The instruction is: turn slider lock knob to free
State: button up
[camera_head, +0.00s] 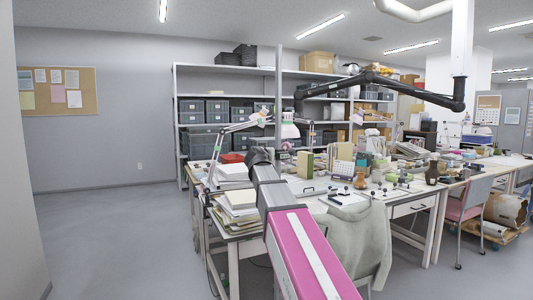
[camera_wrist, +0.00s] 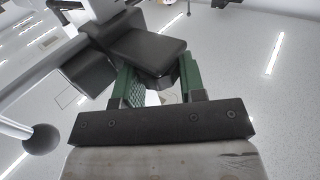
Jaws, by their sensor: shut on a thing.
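In the wrist view my gripper (camera_wrist: 157,88) has two green fingers, closed on a black part (camera_wrist: 150,50) that reaches in between them. This black part looks like the slider lock knob, but its turn position cannot be read. A second black block (camera_wrist: 88,68) sits beside it on a pale rail-like piece (camera_wrist: 88,37). A dark ball on a rod (camera_wrist: 42,139) stands to the left, apart from the fingers. In the head view my arm covers the place where the gripper works, so knob and fingertips cannot be made out there.
The worktable (camera_head: 310,187) is crowded with boxes, books and small parts. A grey cloth-covered chair (camera_head: 355,240) stands at its front. Open floor (camera_head: 120,240) lies to the left.

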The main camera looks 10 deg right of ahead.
jog(key=shift+n+t+y, duration=0.6)
jog(key=shift+n+y, duration=0.5)
jog(key=shift+y, duration=0.6)
jog(key=shift+n+y, duration=0.4)
jog(key=shift+y, duration=0.2)
jog(key=o, duration=0.9)
jog(key=shift+s, duration=0.15)
